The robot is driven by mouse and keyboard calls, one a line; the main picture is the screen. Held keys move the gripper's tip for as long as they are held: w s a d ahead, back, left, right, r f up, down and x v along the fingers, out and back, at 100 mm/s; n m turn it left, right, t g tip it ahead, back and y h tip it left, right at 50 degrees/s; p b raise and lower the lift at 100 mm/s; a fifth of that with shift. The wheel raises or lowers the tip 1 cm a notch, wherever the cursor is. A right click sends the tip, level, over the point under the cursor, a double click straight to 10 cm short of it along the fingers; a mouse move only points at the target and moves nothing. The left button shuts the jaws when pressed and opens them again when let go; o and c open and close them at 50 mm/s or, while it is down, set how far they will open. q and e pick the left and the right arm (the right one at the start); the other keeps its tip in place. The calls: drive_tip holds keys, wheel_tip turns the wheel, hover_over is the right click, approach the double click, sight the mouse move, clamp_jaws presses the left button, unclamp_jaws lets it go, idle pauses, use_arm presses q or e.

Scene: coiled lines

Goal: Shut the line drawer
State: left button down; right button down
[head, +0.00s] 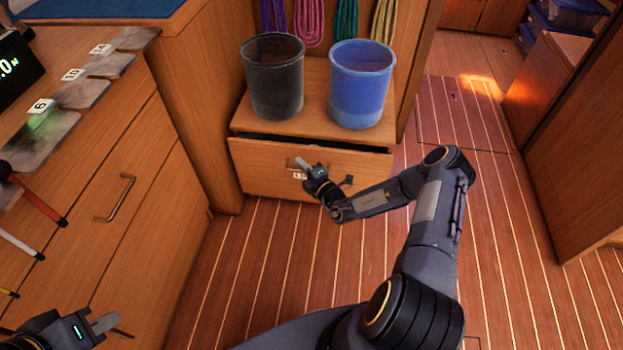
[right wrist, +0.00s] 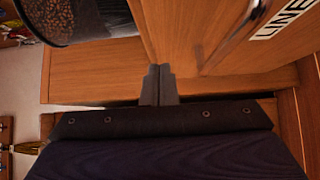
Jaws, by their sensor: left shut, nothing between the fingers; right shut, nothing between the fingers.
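The line drawer (head: 258,166) is in the low wooden cabinet in the middle of the head view. It stands partly open, with a dark gap along its top edge. My right gripper (head: 301,163) is shut and empty in front of the drawer's face, over its handle and label area. In the right wrist view the shut fingers (right wrist: 158,84) point at wood, and a panel (right wrist: 190,30) with a handle and a "LINE" label (right wrist: 285,18) shows beside them. I cannot tell whether they touch it. My left gripper (head: 104,323) is shut and empty at the lower left.
A black bin (head: 273,80) and a blue bin (head: 361,88) stand on the cabinet top (head: 317,102) above the drawer. Coloured coiled lines (head: 309,20) hang behind them. A wooden counter with drawers (head: 120,170) runs along the left. The striped floor (head: 260,260) in front is clear.

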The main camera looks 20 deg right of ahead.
sight(298, 150)
drive_tip(key=shift+w+d+b, duration=0.35)
drive_tip(key=shift+w+d, duration=0.65)
drive_tip(key=shift+w, duration=0.2)
drive_tip(key=shift+w, duration=0.1)
